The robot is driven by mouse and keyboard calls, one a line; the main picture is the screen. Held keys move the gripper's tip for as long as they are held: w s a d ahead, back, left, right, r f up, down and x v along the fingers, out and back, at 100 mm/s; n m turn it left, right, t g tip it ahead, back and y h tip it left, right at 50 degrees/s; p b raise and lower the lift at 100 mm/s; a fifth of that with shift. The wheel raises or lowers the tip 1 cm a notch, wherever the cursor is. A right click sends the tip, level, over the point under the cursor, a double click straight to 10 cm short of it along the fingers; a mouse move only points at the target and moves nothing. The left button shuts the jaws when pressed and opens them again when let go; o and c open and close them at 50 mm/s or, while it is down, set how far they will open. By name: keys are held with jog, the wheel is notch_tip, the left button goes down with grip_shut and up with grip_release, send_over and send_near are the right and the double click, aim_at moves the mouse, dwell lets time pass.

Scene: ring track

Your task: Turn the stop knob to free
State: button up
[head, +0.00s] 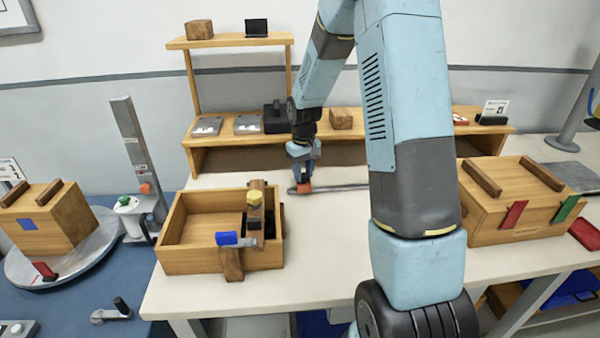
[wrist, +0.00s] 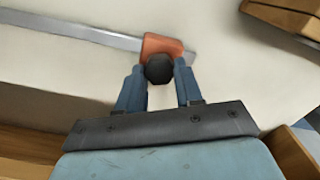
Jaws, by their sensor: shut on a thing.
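The orange stop (wrist: 180,46) sits on a straight grey metal rail (wrist: 75,31) on the white bench top. A round dark knob (wrist: 159,69) stands on the stop's near side in the wrist view. My gripper (wrist: 160,76) has its two blue fingers on either side of the knob and is shut on it. In the head view my gripper (head: 306,172) reaches down from above to the orange stop (head: 304,188) at the left end of the rail (head: 345,187). The knob is hidden there, and I cannot read any free or locked marking.
A wooden tray (head: 172,262) with a clamp-like fixture (head: 255,210) stands close to the left of my gripper. A wooden box (head: 485,238) with red and green tabs is at right. A wooden shelf (head: 198,168) runs behind. The bench between is clear.

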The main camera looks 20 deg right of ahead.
aim_at(304, 174)
jog(key=shift+n, duration=1.9)
jog(key=o, duration=1)
jog(key=shift+o, duration=0.2)
notch_tip(304, 174, up, 14)
jog(key=shift+f, duration=0.15)
